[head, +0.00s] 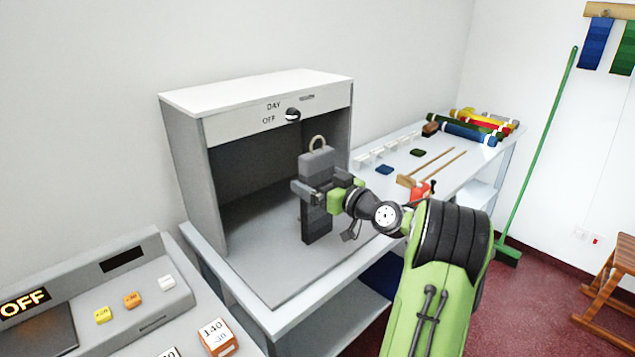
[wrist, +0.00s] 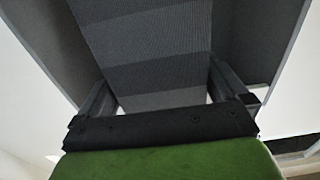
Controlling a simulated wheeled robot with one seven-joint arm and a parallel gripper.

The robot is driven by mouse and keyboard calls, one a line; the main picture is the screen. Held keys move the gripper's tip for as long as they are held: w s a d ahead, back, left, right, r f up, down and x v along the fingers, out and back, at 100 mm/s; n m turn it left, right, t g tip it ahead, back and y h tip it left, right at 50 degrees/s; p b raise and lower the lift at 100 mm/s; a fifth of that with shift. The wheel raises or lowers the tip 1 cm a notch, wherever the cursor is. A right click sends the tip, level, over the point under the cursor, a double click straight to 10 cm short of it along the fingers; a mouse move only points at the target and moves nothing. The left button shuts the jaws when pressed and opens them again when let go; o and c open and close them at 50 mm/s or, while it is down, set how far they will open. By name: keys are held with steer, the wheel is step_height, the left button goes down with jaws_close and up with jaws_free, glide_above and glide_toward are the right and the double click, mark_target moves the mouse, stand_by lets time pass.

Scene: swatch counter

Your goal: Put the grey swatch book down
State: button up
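The grey swatch book (head: 317,224) hangs upright in the head view, banded in lighter and darker greys, with a ring at its top. My gripper (head: 322,188) has its fingers on either side of the book's upper part and is shut on it. In the wrist view the book (wrist: 150,50) fills the space between the fingers (wrist: 160,92). The book is in front of the open viewing booth (head: 186,165), over its grey floor (head: 270,270). I cannot tell whether its lower end touches that floor.
The booth has a white top and a knob (head: 292,114) marked DAY and OFF. A counter (head: 420,150) with coloured rolls (head: 470,133), small swatches and a mallet-like tool lies behind right. A console (head: 130,290) showing OFF is at left. A green broom (head: 540,150) leans at right.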

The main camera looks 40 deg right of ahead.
steer(key=shift+r, duration=0.1)
steer(key=shift+s+r+p, duration=0.15)
steer(key=shift+p, duration=0.15)
steer(key=s, duration=1.2)
steer(key=w+a+f+n+g+y, duration=0.15)
steer(key=a+g, duration=0.25)
steer(key=a, duration=0.8)
steer(key=w+a+f+n+g+y, duration=0.1)
steer(key=w+a+f+n+g, duration=0.3)
steer(key=a, duration=0.8)
steer(key=s+a+m+g+h, duration=0.1)
steer(key=s+a+m+g, duration=0.1)
steer(key=s, duration=0.8)
steer(key=s+a+f+m+g+h, duration=0.1)
steer(key=s+a+m, duration=0.3)
steer(key=s, duration=0.7)
steer(key=shift+a+g+h+b, duration=0.3)
steer(key=shift+a+g+h, duration=0.3)
steer(key=shift+g, duration=0.1)
steer(key=shift+r, duration=0.1)
